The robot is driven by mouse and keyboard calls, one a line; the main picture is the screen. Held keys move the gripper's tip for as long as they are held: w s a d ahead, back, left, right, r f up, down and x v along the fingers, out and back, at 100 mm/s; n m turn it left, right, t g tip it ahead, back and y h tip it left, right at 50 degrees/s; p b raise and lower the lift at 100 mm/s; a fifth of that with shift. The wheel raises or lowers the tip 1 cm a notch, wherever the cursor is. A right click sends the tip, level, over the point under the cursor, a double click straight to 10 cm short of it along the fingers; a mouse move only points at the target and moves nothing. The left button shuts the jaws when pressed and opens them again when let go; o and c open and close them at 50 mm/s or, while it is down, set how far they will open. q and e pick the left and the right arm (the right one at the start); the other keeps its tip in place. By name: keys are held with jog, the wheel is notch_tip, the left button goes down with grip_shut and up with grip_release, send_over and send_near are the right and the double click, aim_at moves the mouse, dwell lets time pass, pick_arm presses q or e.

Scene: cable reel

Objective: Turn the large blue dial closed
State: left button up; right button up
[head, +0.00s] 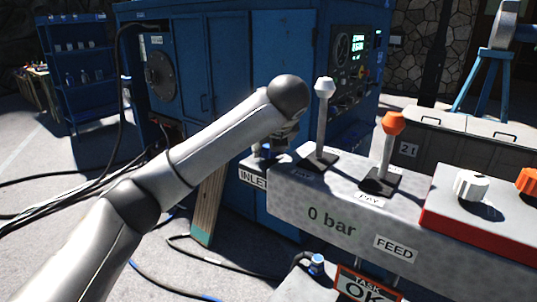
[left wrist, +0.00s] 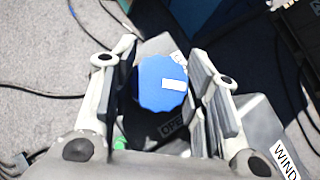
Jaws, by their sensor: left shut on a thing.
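The large blue dial (left wrist: 160,84) sits between my left gripper's fingers in the left wrist view. It is round with a scalloped rim and a white mark on its top. Part of a label reading "OPE" shows just below it. My left gripper (head: 272,146) reaches down at the left end of the grey console (head: 330,190), near the "INLET" label. It is shut on the dial, with one finger pad at each side. In the head view my own arm and gripper hide the dial. My right gripper is not in view.
A white-knobbed lever (head: 323,115) and an orange-knobbed lever (head: 389,145) stand right of the gripper. A red-edged panel (head: 440,210) with white and orange knobs is further right. The console reads "0 bar". A blue cabinet (head: 225,80) stands behind; cables lie on the floor.

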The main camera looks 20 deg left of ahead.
pick_arm(q)
jog(key=shift+n+g+y+b, duration=0.5)
jog(key=shift+n+y, duration=0.2)
jog(key=shift+n, duration=0.3)
jog(key=o, duration=1)
jog(key=shift+o, duration=0.2)
jog(key=v, duration=1.2)
